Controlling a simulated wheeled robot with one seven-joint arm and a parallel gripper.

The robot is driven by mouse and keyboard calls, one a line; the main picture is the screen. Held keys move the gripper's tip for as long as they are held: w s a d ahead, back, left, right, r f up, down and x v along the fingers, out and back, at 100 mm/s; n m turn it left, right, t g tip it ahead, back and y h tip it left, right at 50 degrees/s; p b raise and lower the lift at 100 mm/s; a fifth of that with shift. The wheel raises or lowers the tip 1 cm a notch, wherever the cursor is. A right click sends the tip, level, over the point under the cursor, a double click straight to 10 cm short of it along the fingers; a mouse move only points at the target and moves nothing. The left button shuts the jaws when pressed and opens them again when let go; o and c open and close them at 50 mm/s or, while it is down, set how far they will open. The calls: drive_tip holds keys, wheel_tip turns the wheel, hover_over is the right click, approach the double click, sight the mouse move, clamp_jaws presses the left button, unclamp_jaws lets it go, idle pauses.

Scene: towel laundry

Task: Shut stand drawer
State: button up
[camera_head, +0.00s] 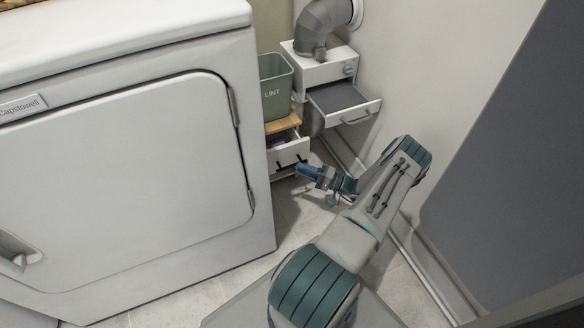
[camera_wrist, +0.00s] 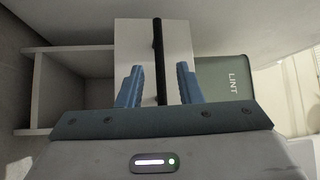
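The stand drawer (camera_head: 289,152) is pulled out below a wooden top, and something purple shows inside it. Its white front with a black bar handle (camera_wrist: 157,45) faces my gripper in the wrist view. My gripper (camera_head: 303,169) is just in front of the drawer front. In the wrist view its two blue fingers (camera_wrist: 159,84) are apart, one on each side of the handle. I cannot tell whether they touch the handle or the front.
A green LINT bin (camera_head: 276,88) stands on the wooden top (camera_head: 283,123). To the right, a white vent box (camera_head: 322,70) has its grey-topped drawer (camera_head: 340,100) out. The dryer (camera_head: 130,170) stands close on the left, the wall on the right.

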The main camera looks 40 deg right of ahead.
sight(292, 166)
drive_tip(key=shift+b+x, duration=0.35)
drive_tip(key=shift+x, duration=1.95)
clamp_jaws()
